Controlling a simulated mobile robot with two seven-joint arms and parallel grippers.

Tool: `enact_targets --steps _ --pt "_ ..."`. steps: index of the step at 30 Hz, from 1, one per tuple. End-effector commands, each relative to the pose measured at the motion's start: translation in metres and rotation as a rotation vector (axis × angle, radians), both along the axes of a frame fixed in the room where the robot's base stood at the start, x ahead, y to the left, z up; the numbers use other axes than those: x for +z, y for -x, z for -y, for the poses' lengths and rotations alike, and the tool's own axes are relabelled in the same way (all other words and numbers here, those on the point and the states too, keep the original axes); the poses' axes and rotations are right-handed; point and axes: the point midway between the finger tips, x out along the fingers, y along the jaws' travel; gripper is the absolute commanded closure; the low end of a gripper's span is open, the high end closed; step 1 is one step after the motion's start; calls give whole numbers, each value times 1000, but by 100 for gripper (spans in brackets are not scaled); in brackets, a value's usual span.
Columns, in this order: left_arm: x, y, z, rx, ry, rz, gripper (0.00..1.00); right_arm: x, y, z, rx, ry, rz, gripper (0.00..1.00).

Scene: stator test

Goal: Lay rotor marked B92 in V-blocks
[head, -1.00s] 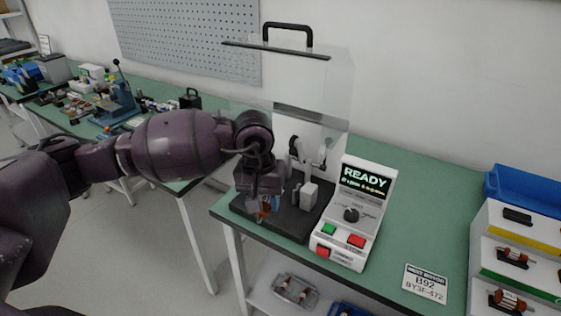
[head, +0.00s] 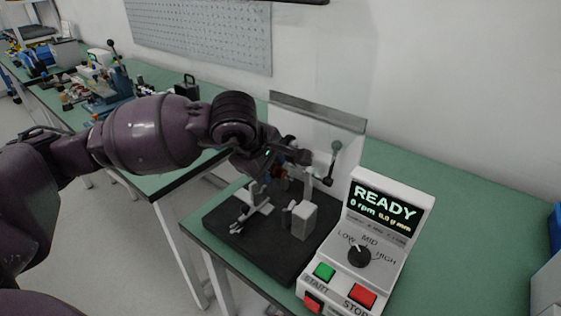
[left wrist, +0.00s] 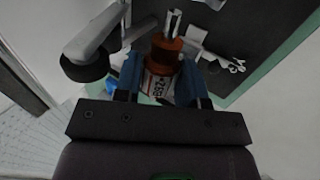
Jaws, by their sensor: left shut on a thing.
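My left gripper (head: 284,168) is shut on the rotor (head: 281,174), a copper-orange cylinder. In the left wrist view the rotor (left wrist: 162,62) sits between the blue fingers, with its shaft pointing away. A white label with dark upside-down characters, apparently B92, shows on it. The gripper is above the back part of the tester's black base plate (head: 225,219), near the upright back panel. Light grey supports (head: 252,207), apparently the V-blocks, stand on the plate; the rotor appears above and apart from them. My right gripper is not in view.
A grey block (head: 303,220) stands on the plate's right side. A lever with a dark knob (head: 336,146) rises close beside the gripper. The control box (head: 366,238) with a READY screen stands at right. Green bench (head: 455,220) beyond it is clear.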

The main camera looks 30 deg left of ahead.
Motion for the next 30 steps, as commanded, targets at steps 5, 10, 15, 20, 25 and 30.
enact_targets --steps 5,10,15,20,25,30 --pt "-3 0 0 2 1 9 94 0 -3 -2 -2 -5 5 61" --pt "-12 0 0 1 1 6 94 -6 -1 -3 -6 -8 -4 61" --pt "-22 0 0 0 2 5 94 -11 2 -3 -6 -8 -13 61" --pt "-31 0 0 0 2 5 94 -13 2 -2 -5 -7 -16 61" --pt "-41 0 0 0 2 4 94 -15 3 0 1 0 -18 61" --pt "-50 0 0 1 1 5 94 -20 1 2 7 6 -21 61"
